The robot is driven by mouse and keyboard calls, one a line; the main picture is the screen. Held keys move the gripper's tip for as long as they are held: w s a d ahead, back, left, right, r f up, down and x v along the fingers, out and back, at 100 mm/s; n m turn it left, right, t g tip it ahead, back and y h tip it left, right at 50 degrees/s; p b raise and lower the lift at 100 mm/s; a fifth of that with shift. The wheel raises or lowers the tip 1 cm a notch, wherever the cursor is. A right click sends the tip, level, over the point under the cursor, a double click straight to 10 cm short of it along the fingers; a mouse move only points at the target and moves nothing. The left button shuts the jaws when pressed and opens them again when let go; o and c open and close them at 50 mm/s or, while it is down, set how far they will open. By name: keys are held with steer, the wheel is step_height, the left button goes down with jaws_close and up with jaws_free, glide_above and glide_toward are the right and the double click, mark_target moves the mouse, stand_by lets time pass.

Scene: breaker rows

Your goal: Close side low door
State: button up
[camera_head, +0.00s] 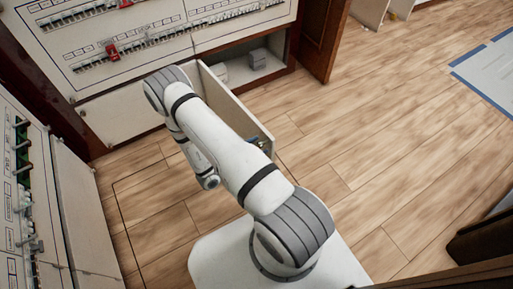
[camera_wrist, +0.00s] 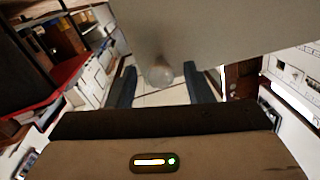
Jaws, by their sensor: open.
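A pale low door (camera_head: 238,107) stands swung out from the low compartment of the back cabinet in the head view. My arm crosses in front of part of it. In the wrist view a pale panel (camera_wrist: 230,30) fills the upper middle, with a round knob (camera_wrist: 158,73) on it. My gripper (camera_wrist: 161,68) is open, its two dark fingers on either side of the knob in the picture. I cannot tell whether they touch it. In the head view my gripper is not clearly visible.
The back cabinet (camera_head: 160,45) carries breaker rows with red parts. Its open compartment holds a grey box (camera_head: 258,58). A side cabinet (camera_head: 35,200) stands close on the left, its pale low panels (camera_head: 85,200) looking shut. Wood floor (camera_head: 370,130) is clear on the right.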

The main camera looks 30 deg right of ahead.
steer(key=shift+w+d, duration=0.15)
steer(key=shift+d, duration=0.65)
steer(key=shift+c, duration=0.5)
jaws_close()
